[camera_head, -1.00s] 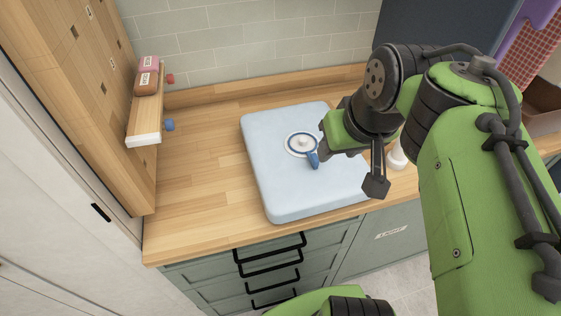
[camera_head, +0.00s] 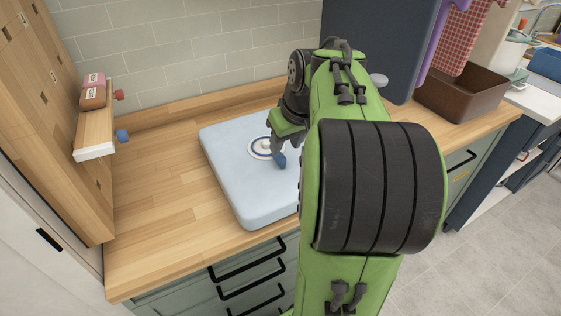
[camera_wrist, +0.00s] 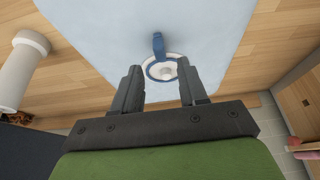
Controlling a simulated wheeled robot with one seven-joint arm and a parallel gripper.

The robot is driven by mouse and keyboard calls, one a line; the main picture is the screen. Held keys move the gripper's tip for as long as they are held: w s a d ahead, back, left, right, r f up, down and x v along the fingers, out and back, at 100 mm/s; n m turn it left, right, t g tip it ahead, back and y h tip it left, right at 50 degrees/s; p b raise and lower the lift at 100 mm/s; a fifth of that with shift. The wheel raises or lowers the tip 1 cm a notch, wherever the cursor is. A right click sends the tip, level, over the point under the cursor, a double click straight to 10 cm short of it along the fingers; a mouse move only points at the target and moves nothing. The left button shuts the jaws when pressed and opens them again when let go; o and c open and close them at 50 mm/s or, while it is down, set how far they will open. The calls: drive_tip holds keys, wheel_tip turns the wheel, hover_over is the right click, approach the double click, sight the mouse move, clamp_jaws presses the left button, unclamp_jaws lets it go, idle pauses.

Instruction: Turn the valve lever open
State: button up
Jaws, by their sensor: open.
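The valve lever (camera_head: 281,160) is a short blue handle on a round white dial with a blue ring (camera_head: 261,147). It is mounted on a light blue block (camera_head: 228,167) on the wooden counter. The lever also shows in the wrist view (camera_wrist: 158,44), pointing up from the dial (camera_wrist: 163,68). My gripper (camera_wrist: 158,82) is open, with its two dark fingers apart on either side of the dial in that view and nothing held. In the head view my gripper (camera_head: 272,128) is at the far side of the dial, partly hidden by my arm. Contact cannot be told.
A wooden shelf (camera_head: 97,132) with pink and brown packets (camera_head: 93,93) and red and blue knobs stands at the left. A brown bin (camera_head: 460,93) sits at the right back. A white cylinder (camera_wrist: 22,70) shows beside the block. The counter left of the block is clear.

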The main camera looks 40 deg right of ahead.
sight(281, 155)
drive_tip(key=b+x, duration=0.1)
drive_tip(key=x, duration=0.4)
drive_tip(key=shift+f, duration=0.15)
drive_tip(key=shift+c, duration=0.3)
clamp_jaws()
